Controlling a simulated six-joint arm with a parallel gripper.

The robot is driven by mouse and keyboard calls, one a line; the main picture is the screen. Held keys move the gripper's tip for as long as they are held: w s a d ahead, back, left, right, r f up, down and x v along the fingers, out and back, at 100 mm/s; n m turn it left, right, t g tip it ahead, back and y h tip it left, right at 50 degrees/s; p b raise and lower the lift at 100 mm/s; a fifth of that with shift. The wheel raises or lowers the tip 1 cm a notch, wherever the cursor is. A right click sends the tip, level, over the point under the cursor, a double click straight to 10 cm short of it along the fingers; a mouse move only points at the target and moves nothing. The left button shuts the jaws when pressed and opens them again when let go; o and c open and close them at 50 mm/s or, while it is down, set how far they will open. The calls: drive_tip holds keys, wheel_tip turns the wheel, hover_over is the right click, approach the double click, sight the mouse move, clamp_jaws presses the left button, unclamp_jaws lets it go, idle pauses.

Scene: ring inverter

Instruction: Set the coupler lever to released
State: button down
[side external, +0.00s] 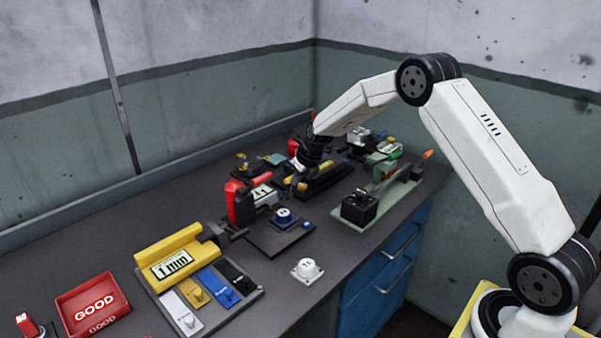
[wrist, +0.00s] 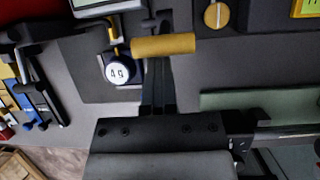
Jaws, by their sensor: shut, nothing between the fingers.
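A yellow cylindrical handle (wrist: 163,45) lies across the tips of my gripper (wrist: 158,62) in the wrist view. It looks like a lever grip, but no label shows that it is the coupler lever. The fingers are together with nothing between them, and their ends reach the handle's lower edge; I cannot tell whether they touch it. In the side view my gripper (side external: 300,180) points down at the dark fixtures in the middle of the bench, close to a small yellow part (side external: 290,186). The lever's pivot and its set position are not clear.
A green plate (side external: 345,222) with a black box is at right. A yellow 1 mm unit (side external: 165,250), a white part (side external: 307,270) and a red GOOD tray (side external: 93,322) are nearer the camera.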

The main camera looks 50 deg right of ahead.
drive_tip(key=w+r+t, duration=0.1)
drive_tip(key=w+r, duration=0.4)
drive_tip(key=r, duration=0.3)
drive_tip(key=shift+d, duration=0.25)
drive_tip(key=shift+f, duration=0.1)
drive_tip(key=s+a+f+m+g, duration=0.1)
drive_tip(key=s+a+m, duration=0.3)
drive_tip(key=s+m, duration=0.8)
drive_tip(key=s+a+f+m+g, duration=0.1)
drive_tip(key=s+a+m, duration=0.4)
drive_tip(key=s+m, duration=0.7)
drive_tip(key=s+a+m+g, duration=0.1)
drive_tip(key=s+a+m, duration=0.3)
drive_tip(key=s+m, duration=0.7)
drive_tip(key=shift+s+a+f+m, duration=0.15)
drive_tip(key=shift+s+f+m, duration=0.25)
drive_tip(key=shift+s, duration=0.35)
